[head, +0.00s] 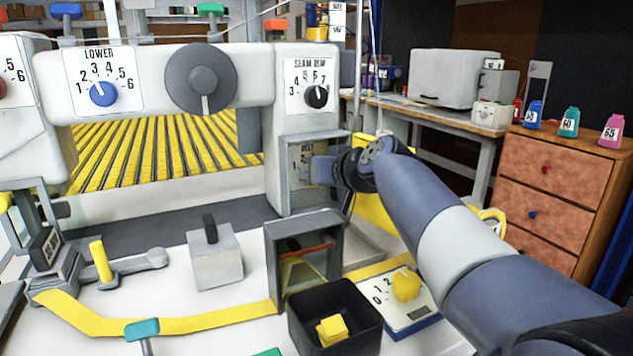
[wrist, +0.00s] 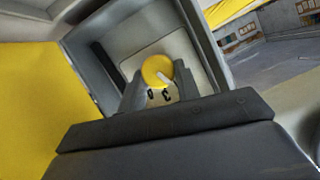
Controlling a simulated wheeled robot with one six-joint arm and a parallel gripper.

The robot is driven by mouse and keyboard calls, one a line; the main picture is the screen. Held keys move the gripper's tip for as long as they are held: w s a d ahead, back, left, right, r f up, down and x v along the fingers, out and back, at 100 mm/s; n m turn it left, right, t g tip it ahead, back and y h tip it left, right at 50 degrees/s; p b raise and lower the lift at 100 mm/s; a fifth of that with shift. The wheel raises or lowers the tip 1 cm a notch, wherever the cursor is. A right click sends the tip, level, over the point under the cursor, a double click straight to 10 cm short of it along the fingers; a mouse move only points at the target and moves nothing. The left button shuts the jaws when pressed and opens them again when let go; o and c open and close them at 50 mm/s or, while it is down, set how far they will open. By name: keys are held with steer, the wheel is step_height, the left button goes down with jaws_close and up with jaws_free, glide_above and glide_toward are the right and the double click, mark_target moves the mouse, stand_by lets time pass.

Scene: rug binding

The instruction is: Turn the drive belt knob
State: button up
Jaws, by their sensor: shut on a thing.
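The drive belt knob (wrist: 157,70) is a yellow round knob with a pale pointer mark, in a grey recessed housing seen in the wrist view. Its dial plate (wrist: 178,49) shows digits that look like 0 and 3, upside down. My gripper (wrist: 158,84) is shut on the knob, with a dark finger on either side. The arm and gripper hide the knob there.
A grey open-fronted box (head: 338,235), a black bin (head: 346,345) with a yellow block, and a plate with another yellow knob (head: 406,285) stand below my arm. The seam dial (head: 316,96) is above the recess. A wooden drawer cabinet (head: 555,165) stands at right.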

steer(key=shift+m, duration=0.3)
stand_by(0.4)
steer(key=o, duration=1)
steer(key=p+v, duration=0.1)
steer(key=v, duration=1)
steer(key=shift+w+d+f+p, duration=0.1)
steer(key=shift+d+p, duration=0.05)
steer(key=shift+p, duration=0.15)
